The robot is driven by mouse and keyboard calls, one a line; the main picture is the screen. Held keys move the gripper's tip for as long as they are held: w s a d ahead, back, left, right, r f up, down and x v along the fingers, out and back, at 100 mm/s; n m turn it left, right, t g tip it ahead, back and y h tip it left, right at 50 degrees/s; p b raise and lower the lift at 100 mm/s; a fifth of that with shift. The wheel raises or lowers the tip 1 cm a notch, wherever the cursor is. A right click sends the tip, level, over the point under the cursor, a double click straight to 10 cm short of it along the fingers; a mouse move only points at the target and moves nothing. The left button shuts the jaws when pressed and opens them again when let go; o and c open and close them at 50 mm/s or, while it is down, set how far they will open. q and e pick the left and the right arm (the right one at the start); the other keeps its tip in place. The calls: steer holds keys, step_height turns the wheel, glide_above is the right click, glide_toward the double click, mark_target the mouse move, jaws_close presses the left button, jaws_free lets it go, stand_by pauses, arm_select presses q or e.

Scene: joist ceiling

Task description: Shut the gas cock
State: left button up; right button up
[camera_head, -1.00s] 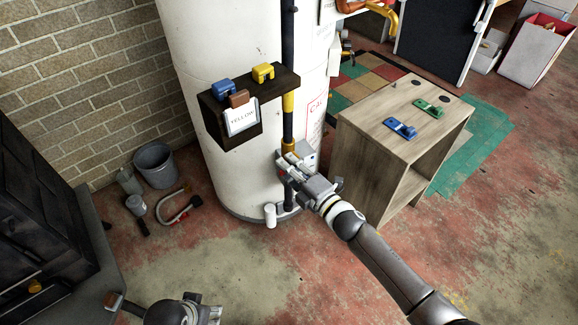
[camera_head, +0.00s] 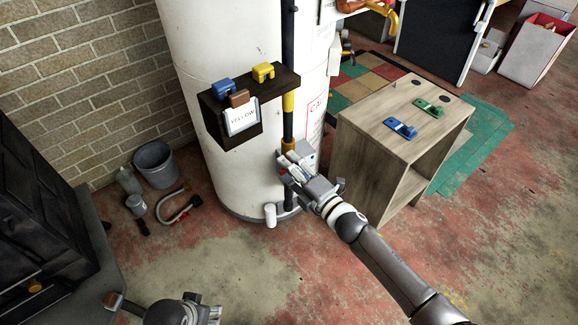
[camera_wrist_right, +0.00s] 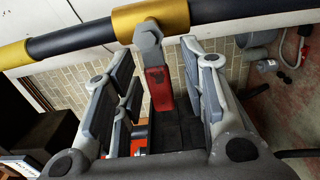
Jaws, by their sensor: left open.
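The gas cock has a red lever (camera_wrist_right: 158,88) on a grey bolt. It is set on a dark pipe (camera_wrist_right: 75,40) with yellow bands, and the lever points roughly across the pipe. In the head view, this pipe (camera_head: 288,50) runs down the front of a white tank. My right gripper (camera_head: 287,166) is low beside the pipe and hides the lever there. In the right wrist view, the right gripper (camera_wrist_right: 157,60) is open, its fingers on either side of the lever with gaps showing. My left gripper (camera_head: 208,312) is at the bottom edge, away from the pipe and partly cut off.
A dark shelf (camera_head: 213,118) on the tank (camera_head: 190,45) holds blue and yellow pieces and a card reading YELLOW. A wooden cabinet (camera_head: 385,130) stands right of my right gripper.

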steer(key=v, duration=1.1)
steer(key=shift+s+d, duration=0.15)
steer(key=shift+s, duration=0.05)
